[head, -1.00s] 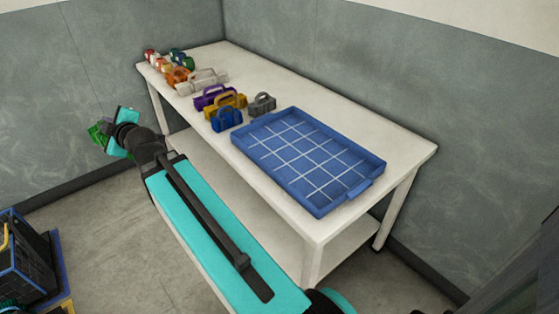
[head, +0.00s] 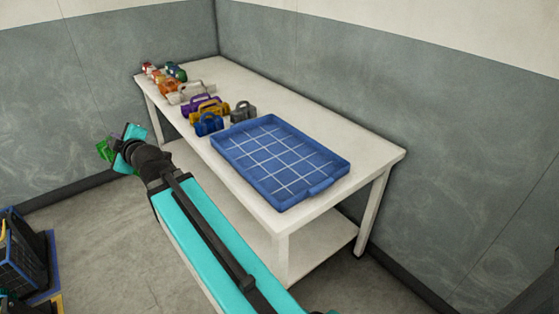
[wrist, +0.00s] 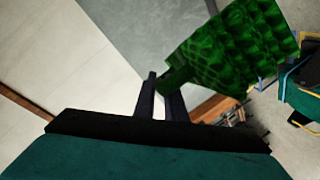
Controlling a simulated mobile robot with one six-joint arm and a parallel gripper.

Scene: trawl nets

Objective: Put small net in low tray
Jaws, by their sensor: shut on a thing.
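My gripper (wrist: 160,98) is shut on a green net (wrist: 235,50), which shows a bumpy mesh surface in the wrist view. In the head view the green net (head: 105,148) sticks out past the end of my arm, partly hidden by the gripper, in the air left of the table. A low blue tray (head: 318,188) with a white grid on its floor lies on the table's right part. The tray is empty. The gripper and net are well apart from it.
The white table (head: 375,157) stands against the grey wall. Several handled items stand left of the tray, among them a blue one (head: 208,124), a grey one (head: 243,112) and a yellow one (head: 213,108). A dark blue-edged crate (head: 28,255) is on the floor at lower left.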

